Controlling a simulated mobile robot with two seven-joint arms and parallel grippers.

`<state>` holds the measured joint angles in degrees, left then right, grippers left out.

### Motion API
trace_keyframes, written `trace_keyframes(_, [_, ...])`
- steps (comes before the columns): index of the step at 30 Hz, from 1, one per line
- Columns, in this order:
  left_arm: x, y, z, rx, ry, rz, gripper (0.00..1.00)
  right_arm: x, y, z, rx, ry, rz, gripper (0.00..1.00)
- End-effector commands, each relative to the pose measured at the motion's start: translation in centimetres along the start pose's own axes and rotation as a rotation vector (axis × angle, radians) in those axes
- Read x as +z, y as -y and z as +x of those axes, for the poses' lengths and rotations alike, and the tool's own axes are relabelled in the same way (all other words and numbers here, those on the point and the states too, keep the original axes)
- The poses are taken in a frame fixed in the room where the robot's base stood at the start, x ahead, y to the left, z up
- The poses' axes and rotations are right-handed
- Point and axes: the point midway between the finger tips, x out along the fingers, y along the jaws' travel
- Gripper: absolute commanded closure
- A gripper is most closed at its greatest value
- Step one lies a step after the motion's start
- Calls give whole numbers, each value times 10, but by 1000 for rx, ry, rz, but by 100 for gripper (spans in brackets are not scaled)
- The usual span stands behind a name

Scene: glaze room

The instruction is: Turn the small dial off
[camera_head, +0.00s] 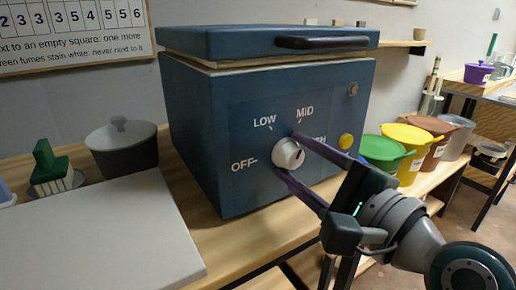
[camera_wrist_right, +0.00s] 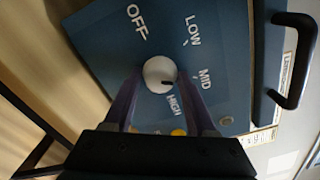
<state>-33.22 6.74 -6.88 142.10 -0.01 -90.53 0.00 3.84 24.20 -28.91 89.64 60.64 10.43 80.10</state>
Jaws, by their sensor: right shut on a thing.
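The small dial (camera_head: 287,154) is a round white knob with a short dark pointer mark on the front of a blue kiln-like box (camera_head: 210,130). OFF, LOW, MID and HIGH are printed around it. The pointer mark faces the MID–HIGH side, away from OFF; its exact setting is hard to tell. My right gripper (camera_head: 289,153) has its two purple fingers on either side of the knob, shut on it. The wrist view shows the dial (camera_wrist_right: 160,74) between the fingers too. A finger partly covers the HIGH label in the head view. My left gripper is not in view.
A yellow button (camera_head: 346,141) sits right of the dial, near my fingers. The box lid has a black handle (camera_head: 320,42). A white board (camera_head: 95,235), a grey lidded pot (camera_head: 122,148) and a green brush (camera_head: 50,168) stand left. Colored tubs (camera_head: 410,143) stand right.

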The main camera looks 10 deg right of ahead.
Motion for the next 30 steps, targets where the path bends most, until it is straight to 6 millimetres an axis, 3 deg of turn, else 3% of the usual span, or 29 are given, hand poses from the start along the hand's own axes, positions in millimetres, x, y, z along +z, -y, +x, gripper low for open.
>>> trace_keyframes(8, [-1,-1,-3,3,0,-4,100,0,0,0,0,-1,-182,99])
trace_keyframes(30, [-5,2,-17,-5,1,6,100,0,1,0,0,-2,-884,99])
